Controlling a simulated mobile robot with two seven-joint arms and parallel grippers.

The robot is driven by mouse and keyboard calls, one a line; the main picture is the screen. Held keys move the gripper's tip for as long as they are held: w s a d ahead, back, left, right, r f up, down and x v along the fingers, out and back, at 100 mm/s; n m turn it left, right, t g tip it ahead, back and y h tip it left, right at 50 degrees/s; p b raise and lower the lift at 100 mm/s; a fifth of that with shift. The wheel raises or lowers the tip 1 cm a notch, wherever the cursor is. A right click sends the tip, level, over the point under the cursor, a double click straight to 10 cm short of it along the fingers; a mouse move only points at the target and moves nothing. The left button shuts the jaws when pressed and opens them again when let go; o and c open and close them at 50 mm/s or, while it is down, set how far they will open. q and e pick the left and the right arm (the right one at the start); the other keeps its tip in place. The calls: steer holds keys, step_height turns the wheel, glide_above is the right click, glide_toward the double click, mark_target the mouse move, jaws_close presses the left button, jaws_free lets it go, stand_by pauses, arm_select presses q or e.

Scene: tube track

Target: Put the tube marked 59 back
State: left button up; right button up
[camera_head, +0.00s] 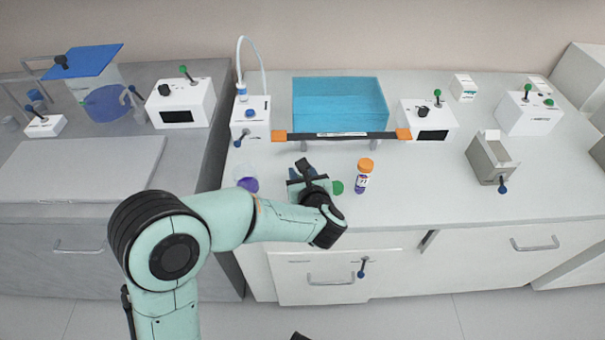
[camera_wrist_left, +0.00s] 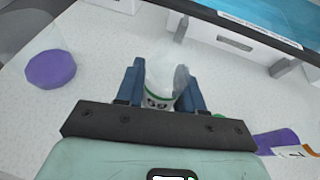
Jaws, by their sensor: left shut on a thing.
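My left gripper (camera_head: 308,175) is over the front part of the bench, left of the orange-capped tube. In the left wrist view its blue fingers (camera_wrist_left: 160,88) are closed on a clear, whitish tube (camera_wrist_left: 160,78) with a green band and dark digits that look like 59. In the head view the gripper hides most of this tube. A green round piece (camera_head: 337,187) shows just right of the gripper, and a bit of green (camera_wrist_left: 218,116) shows beside the fingers in the wrist view. My right gripper is not clearly in view.
A clear vessel with a purple base (camera_head: 248,184) stands left. A dark bar with orange ends (camera_head: 350,136) crosses before a blue tank (camera_head: 340,102).

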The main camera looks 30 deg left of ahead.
steer(key=shift+f, duration=0.1)
arm_select(q)
steer(key=shift+f, duration=0.2)
steer(key=o, duration=1)
arm_select(e)
steer(key=shift+w+d+f, duration=0.15)
steer(key=shift+w+f, duration=0.05)
steer(key=shift+w, duration=0.15)
arm_select(q)
steer(key=shift+r, duration=0.1)
arm_select(e)
steer(key=shift+s+r, duration=0.1)
arm_select(q)
steer(key=shift+r, duration=0.2)
steer(key=p+v, duration=0.1)
steer(key=v, duration=1.1)
arm_select(e)
steer(key=shift+s+a+r, duration=0.25)
steer(key=shift+s+r, duration=0.15)
steer(key=shift+s, duration=0.1)
steer(key=shift+s+a+r, duration=0.25)
steer(key=shift+s+r, duration=0.15)
steer(key=shift+s, duration=0.1)
